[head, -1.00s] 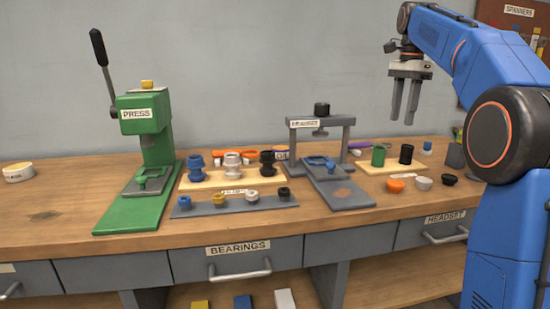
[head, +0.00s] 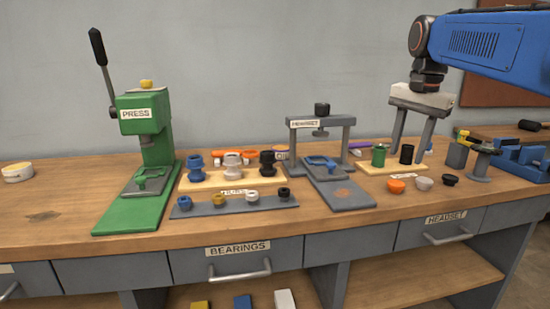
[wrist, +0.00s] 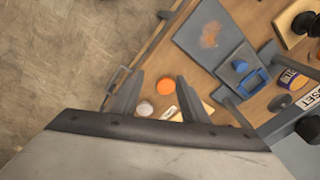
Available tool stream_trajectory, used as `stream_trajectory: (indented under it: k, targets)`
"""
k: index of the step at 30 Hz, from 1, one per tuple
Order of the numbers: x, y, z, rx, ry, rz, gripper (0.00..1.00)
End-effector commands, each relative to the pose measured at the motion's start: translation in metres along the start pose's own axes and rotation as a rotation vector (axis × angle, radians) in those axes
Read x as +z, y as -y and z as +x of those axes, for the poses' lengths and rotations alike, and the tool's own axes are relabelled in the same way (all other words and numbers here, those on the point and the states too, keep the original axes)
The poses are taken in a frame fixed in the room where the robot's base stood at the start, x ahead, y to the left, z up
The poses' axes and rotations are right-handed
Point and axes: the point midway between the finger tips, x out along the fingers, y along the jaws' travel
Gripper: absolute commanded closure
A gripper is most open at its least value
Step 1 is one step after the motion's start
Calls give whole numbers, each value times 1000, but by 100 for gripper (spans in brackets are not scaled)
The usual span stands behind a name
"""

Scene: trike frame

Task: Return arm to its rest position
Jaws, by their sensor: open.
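My gripper (head: 407,157) hangs at the right of the head view, fingers pointing down and spread wide, with nothing between them. Its tips appear in front of or above the small board with the green and black cups; the exact height is hard to tell. In the wrist view the two open fingers (wrist: 156,92) show above the bench. An orange cup (wrist: 164,86) and a pale cup (wrist: 145,108) lie below, between them in the picture. My blue arm reaches in from the upper right.
The green press (head: 140,115) stands at the left and the grey headset press (head: 347,138) mid-bench. A green cup (head: 378,155) and black cup (head: 406,154) stand near my gripper. A blue vise (head: 522,158) is at the far right. The air above the bench centre is clear.

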Motion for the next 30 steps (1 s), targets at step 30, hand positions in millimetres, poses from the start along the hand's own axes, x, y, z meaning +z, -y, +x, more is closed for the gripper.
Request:
stream_trajectory:
  k: [30]
  targets:
    - [212, -190, 217, -110, -233, -822, 59]
